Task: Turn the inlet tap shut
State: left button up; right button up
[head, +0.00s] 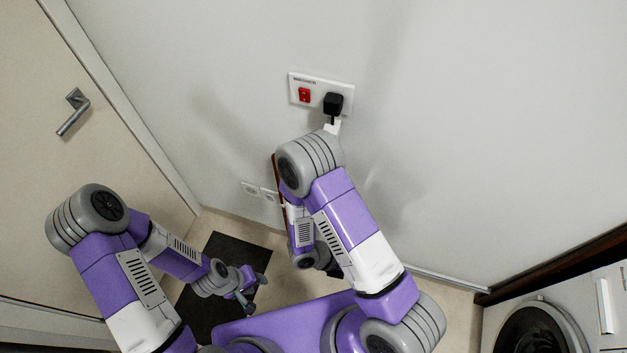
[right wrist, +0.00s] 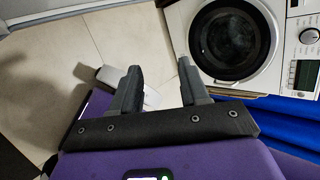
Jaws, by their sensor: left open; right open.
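I see no inlet tap in either view. My left gripper (head: 257,293) is open and empty, low over the floor at the lower left of the head view. My right gripper (right wrist: 159,72) is open in the right wrist view, with nothing between its two dark fingers. In the head view my right arm hangs in front of the wall and mostly hides its gripper.
A washing machine (right wrist: 277,45) stands beyond my right gripper; it also shows in the head view (head: 597,335). A switch plate (head: 345,90) with a black plug (head: 333,103) is on the wall. A door handle (head: 72,112) is at left. A dark mat (head: 228,252) lies on the floor.

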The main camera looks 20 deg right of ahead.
jog(key=w+a+r+n+t, duration=0.5)
jog(key=w+r+n+t, duration=0.1)
jog(key=w+n+t, duration=0.3)
jog(key=w+a+r+n+t, duration=0.5)
jog(key=w+r+n+t, duration=0.1)
jog(key=w+n+t, duration=0.25)
jog(key=b+x, duration=0.1)
jog(key=x, duration=0.6)
jog(key=shift+n+h, duration=0.35)
jog(key=shift+h, duration=0.05)
jog(key=shift+d, duration=0.15)
jog(key=shift+c, duration=0.3)
grip_shut()
